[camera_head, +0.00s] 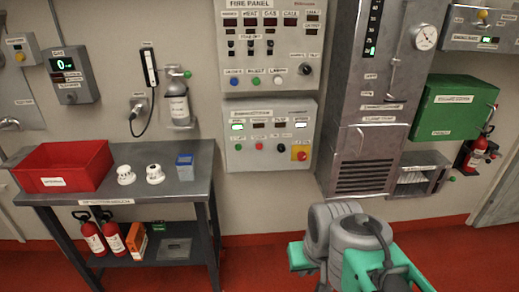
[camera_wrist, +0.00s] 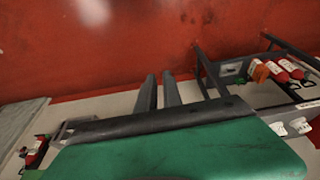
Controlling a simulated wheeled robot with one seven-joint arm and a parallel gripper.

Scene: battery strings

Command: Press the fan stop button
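The lower wall panel (camera_head: 268,136) is a light grey box below the fire panel. It has lit green displays on top and a row of small buttons: a green one (camera_head: 238,147), a red one (camera_head: 259,146) and a dark one (camera_head: 281,148). A larger red button on a yellow plate (camera_head: 301,153) is at its right end. The small labels are too blurred for me to tell which is the fan stop. My gripper (camera_wrist: 159,76) shows in the wrist view with a narrow gap between its two fingers and nothing in it. Its fingers do not show in the head view.
A metal bench (camera_head: 121,188) with a red bin (camera_head: 64,165) stands at the left. A tall grey cabinet (camera_head: 359,154) and a green box (camera_head: 453,106) are on the wall at the right. The red floor (camera_head: 252,263) below the lower panel is clear.

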